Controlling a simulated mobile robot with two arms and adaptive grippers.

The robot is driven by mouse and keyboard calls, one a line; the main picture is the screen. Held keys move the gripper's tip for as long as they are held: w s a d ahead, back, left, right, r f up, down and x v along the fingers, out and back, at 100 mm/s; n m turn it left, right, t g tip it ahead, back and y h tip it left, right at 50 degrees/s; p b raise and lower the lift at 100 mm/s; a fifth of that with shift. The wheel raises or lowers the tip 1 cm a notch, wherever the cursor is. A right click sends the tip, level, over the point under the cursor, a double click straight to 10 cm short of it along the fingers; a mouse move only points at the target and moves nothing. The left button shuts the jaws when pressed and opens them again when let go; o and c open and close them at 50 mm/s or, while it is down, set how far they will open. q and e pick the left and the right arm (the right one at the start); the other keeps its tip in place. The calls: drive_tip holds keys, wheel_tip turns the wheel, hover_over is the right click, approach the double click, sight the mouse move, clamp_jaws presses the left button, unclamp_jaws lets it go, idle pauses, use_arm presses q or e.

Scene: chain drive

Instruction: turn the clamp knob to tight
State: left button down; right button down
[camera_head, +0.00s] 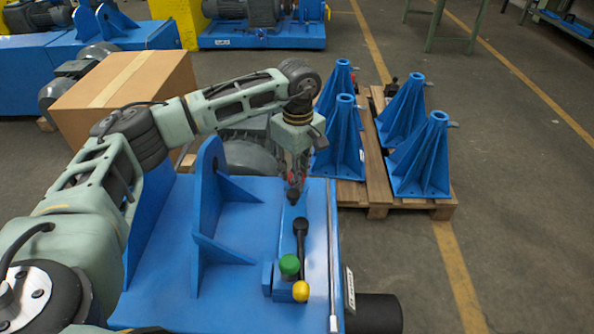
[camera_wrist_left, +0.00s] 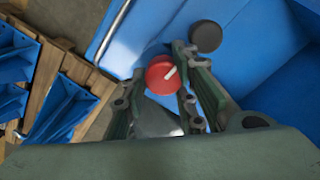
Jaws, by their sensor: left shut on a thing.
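The red clamp knob (camera_wrist_left: 160,76) has a white pointer mark on its top and sits between the fingers of my left gripper (camera_wrist_left: 158,82) in the left wrist view. The fingers are closed on its sides. In the head view my left gripper (camera_head: 293,176) reaches down to the far right part of the blue machine frame (camera_head: 235,290), and only a bit of red shows between its fingers. I cannot read from the mark whether the knob is tight. My right gripper is not in view.
A dark round knob (camera_wrist_left: 205,36) stands close to the red one. Nearer on the frame are a black-handled lever (camera_head: 300,240), a green knob (camera_head: 289,265) and a yellow knob (camera_head: 300,291). Blue stands (camera_head: 420,160) rest on a wooden pallet (camera_head: 378,190) at right. A cardboard box (camera_head: 125,100) is at left.

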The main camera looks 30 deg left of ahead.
use_arm(q)
drive_tip(key=shift+w+r, duration=0.3)
drive_tip(key=c, duration=1.5)
unclamp_jaws()
drive_tip(key=shift+w+f, duration=0.1)
drive_tip(key=shift+c, duration=0.2)
drive_tip(key=shift+f, duration=0.15)
wheel_tip(320, 180, up, 8)
drive_tip(key=shift+r, duration=0.1)
